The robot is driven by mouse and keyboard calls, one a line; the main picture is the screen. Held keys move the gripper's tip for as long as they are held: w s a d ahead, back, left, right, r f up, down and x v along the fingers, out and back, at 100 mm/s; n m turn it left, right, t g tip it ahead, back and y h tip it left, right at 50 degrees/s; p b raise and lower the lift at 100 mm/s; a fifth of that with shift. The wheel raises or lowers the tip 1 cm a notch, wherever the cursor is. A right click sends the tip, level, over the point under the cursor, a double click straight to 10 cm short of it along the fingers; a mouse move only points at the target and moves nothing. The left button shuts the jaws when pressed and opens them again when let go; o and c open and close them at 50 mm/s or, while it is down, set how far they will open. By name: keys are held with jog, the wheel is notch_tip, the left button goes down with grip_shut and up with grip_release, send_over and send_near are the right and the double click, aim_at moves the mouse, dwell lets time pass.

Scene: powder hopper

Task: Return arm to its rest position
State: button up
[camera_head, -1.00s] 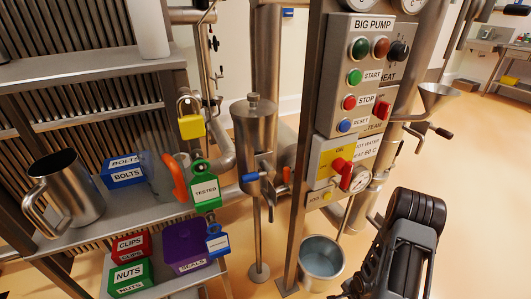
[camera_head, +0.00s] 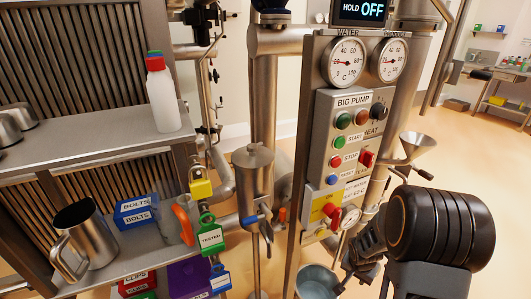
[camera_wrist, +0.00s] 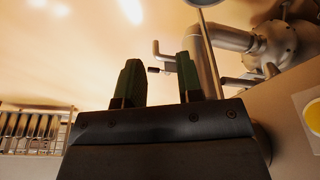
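My gripper (camera_wrist: 158,82) shows in the wrist view with two dark green fingers pointing up. The fingers stand apart with nothing between them, so it is open and empty. In the head view my black arm is at the lower right, in front of the floor and just right of the control panel (camera_head: 345,150). The fingertips cannot be made out in the head view.
A steel bucket (camera_head: 316,283) stands below the panel. At left, a shelf (camera_head: 95,135) holds a white bottle (camera_head: 162,98); a steel jug (camera_head: 85,240) stands lower. Open floor lies at right.

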jog(key=s+a+r+n+p, duration=0.2)
jog(key=s+a+r+p, duration=0.1)
jog(key=r, duration=0.9)
jog(key=s+a+r+n+t+y+p, duration=0.1)
jog(key=s+a+r+n+p, duration=0.2)
jog(key=r, duration=1)
jog(key=s+a+r+n+p, duration=0.3)
jog(key=a+r+p, duration=0.3)
jog(key=r, duration=0.7)
jog(key=s+p, duration=0.1)
jog(key=p, duration=0.1)
jog(key=shift+s+a+r+t+y+p, duration=0.15)
jog(key=shift+s+a+t+y+p, duration=0.05)
jog(key=shift+t+y+p, duration=0.2)
